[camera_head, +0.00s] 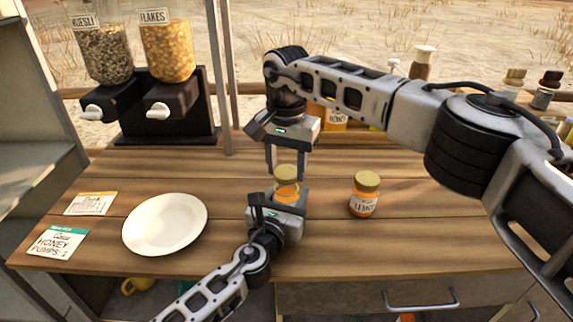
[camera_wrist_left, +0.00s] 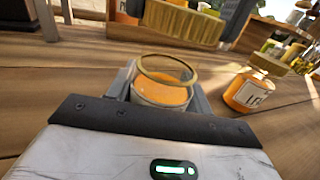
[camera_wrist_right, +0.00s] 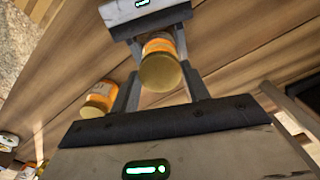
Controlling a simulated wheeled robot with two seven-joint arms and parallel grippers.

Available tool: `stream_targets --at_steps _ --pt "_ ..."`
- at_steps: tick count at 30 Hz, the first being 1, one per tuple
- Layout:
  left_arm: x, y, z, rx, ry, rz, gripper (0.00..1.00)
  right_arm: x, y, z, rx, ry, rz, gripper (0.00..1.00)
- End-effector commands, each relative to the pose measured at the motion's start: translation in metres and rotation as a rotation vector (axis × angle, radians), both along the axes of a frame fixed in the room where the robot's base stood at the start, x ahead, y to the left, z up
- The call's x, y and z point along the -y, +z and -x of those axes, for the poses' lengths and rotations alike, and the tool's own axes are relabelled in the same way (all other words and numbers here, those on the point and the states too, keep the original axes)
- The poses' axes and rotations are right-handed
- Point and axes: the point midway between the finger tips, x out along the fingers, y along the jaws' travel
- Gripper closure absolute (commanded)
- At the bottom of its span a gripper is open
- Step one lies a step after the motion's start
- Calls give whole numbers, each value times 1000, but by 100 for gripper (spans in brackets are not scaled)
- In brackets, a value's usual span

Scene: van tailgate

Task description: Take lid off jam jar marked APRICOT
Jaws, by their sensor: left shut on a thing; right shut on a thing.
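A jar of orange jam (camera_head: 287,191) stands upright near the middle of the counter. My left gripper (camera_head: 284,200) is shut on its body from the front and hides its label, so I cannot read it. My right gripper (camera_head: 286,166) reaches down from above, shut on the gold lid (camera_head: 286,173). The right wrist view shows the lid (camera_wrist_right: 160,73) between its fingers. The left wrist view shows a gold ring around clear glass atop the jam (camera_wrist_left: 163,93).
A white plate (camera_head: 165,224) and two cards, one reading HONEY PUMPS:1 (camera_head: 57,243), lie at left. The counter between plate and held jar is clear.

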Motion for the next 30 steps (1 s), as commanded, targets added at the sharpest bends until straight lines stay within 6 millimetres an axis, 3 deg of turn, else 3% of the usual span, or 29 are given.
stream_targets --at_steps 12,18,19,21,30 --pt "-1 -2 0 -3 1 -1 100 0 39 0 1 0 -1 82" --pt "-1 -2 0 -3 1 -1 100 0 40 0 0 0 0 82" --pt "-1 -2 0 -3 1 -1 44 0 40 0 0 0 0 82" --pt "-1 -2 0 -3 1 -1 24 0 40 0 0 0 0 82" --pt "-1 -1 1 -1 0 0 24 0 40 0 0 0 0 82"
